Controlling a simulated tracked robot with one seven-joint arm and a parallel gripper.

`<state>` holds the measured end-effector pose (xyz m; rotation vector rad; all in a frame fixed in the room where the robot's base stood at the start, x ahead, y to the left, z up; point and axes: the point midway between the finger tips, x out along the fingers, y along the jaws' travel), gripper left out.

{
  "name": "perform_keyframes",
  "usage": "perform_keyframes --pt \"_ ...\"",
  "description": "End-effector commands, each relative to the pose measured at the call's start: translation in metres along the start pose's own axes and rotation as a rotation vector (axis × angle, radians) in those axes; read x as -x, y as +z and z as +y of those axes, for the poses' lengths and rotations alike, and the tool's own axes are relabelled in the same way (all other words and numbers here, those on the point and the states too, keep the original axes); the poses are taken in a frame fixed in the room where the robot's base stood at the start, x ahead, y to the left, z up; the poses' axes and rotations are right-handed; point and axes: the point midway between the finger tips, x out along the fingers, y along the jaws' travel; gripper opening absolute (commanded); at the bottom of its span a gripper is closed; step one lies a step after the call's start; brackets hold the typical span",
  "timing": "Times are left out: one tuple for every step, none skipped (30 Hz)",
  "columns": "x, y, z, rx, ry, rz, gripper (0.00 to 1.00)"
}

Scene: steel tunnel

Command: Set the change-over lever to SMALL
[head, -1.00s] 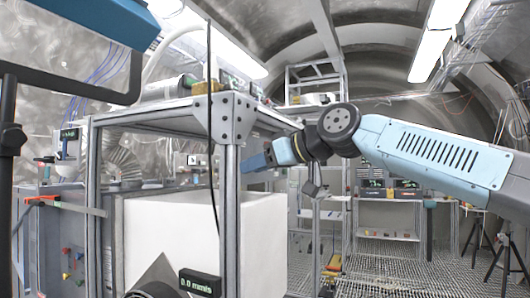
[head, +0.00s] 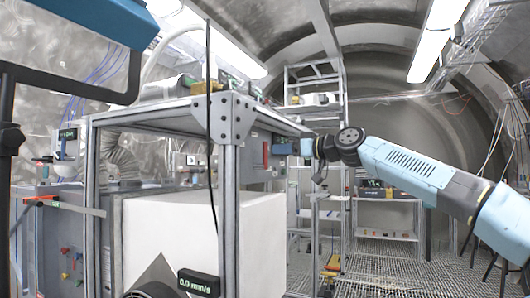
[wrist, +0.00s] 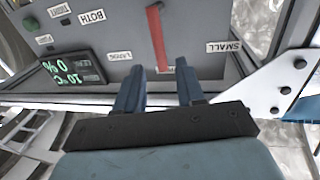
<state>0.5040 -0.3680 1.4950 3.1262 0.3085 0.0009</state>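The change-over lever (wrist: 157,38) is a red bar on a grey panel (wrist: 193,25) in the wrist view. Its free end lies near a partly covered label between the LARGE label (wrist: 118,56) and the SMALL label (wrist: 223,47), which appear upside down. My gripper (wrist: 160,68) is open, with one dark blue finger on each side of the lever's end. Contact cannot be made out. In the head view the red lever (head: 265,154) shows small behind the frame, with my gripper (head: 281,149) just right of it.
A dark display (wrist: 75,69) and a BOTH label (wrist: 92,17) are on the panel. A metal frame post (head: 229,190) and white box (head: 165,235) stand in front in the head view. The grated floor (head: 390,265) at right is open.

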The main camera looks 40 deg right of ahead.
Motion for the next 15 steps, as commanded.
perform_keyframes --pt "-0.010 0.001 -0.001 0.000 -0.003 -0.002 0.38" --pt "-0.015 0.001 -0.001 0.000 -0.003 -0.002 0.38" --pt "-0.022 0.000 -0.001 0.000 -0.002 -0.001 0.38" --pt "-0.028 0.000 -0.001 0.000 -0.002 -0.001 0.38" --pt "-0.033 0.000 -0.001 0.000 -0.003 -0.002 0.38" --pt "-0.038 0.000 -0.001 0.000 -0.002 -0.002 0.38" --pt "-0.043 0.000 0.000 -0.001 -0.001 -0.001 0.38" --pt "-0.047 0.000 -0.001 -0.001 -0.001 0.000 0.38" --pt "-0.052 0.000 0.000 -0.001 -0.001 0.000 0.38" --pt "-0.055 0.000 0.000 0.000 -0.001 -0.001 0.38" --pt "-0.059 0.000 -0.001 0.000 -0.001 -0.001 0.38" --pt "-0.062 0.000 -0.001 0.000 -0.001 -0.001 0.38" --pt "-0.065 0.000 0.000 -0.001 -0.001 0.000 0.38" --pt "-0.067 0.000 0.000 -0.001 0.000 0.000 0.38" --pt "-0.069 0.000 0.000 -0.001 0.000 0.000 0.38"
